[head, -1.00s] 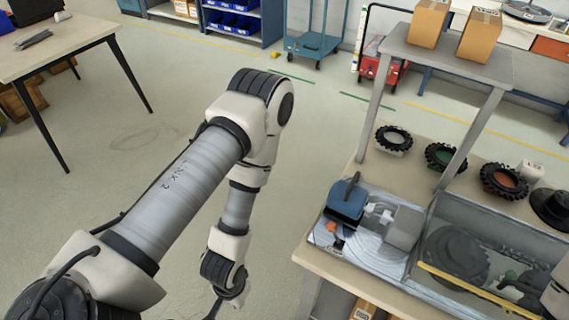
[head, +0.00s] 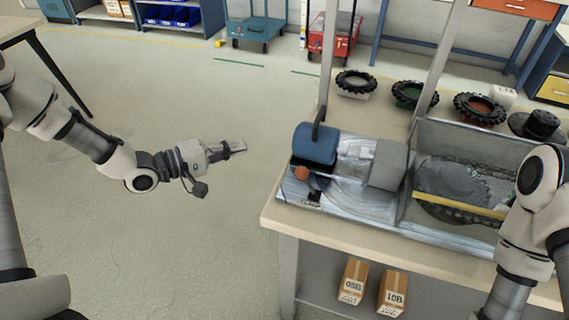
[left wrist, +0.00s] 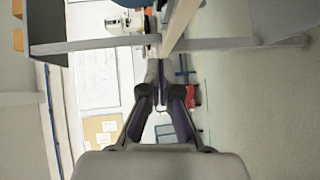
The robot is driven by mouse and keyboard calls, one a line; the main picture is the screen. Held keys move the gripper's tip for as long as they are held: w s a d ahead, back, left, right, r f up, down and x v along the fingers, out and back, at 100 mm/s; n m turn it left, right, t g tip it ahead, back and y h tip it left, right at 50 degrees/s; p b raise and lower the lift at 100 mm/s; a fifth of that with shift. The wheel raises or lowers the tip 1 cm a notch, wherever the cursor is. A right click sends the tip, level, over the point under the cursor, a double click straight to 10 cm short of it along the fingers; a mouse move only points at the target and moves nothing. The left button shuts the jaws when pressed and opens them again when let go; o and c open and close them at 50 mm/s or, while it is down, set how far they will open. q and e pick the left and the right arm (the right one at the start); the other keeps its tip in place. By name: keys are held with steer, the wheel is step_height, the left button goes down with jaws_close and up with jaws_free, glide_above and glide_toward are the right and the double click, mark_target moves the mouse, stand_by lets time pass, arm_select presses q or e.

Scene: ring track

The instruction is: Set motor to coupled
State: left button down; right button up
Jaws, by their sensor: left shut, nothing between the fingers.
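The blue motor (head: 315,145) sits at the left end of a metal plate on the workbench, with a black upright lever (head: 318,116) on it. An orange knob (head: 301,173) is at its lower left front. A grey block (head: 388,164) stands on the plate to the right of the motor, with a gap between them. My left gripper (head: 240,147) is shut and empty, left of the motor and apart from it, pointing right. Its fingers also show in the left wrist view (left wrist: 160,95). My right gripper is out of view; only part of that arm shows at the right.
The workbench (head: 275,214) carries several black toothed rings (head: 357,82) at the back and a clear-walled bin (head: 470,135) at the right. Shelf posts rise behind the plate. Boxes (head: 354,281) lie below. The floor around my left arm is clear.

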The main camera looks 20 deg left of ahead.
arm_select(q)
steer(key=shift+s+a+r+h, duration=0.1)
steer(key=shift+a+r+h, duration=0.2)
steer(key=shift+r+h, duration=0.2)
steer(key=shift+s+a+r+h, duration=0.1)
steer(key=shift+a+r+h, duration=0.25)
steer(key=shift+r, duration=0.25)
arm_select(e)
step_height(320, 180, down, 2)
arm_select(q)
steer(key=shift+d, duration=0.1)
steer(key=s+d+b+x, duration=0.1)
steer(key=s+b+x, duration=0.1)
steer(key=x, duration=1)
steer(key=shift+w+d, duration=0.3)
steer(key=shift+d, duration=0.35)
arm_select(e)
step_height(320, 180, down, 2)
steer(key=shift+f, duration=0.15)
arm_select(q)
steer(key=shift+r, duration=0.15)
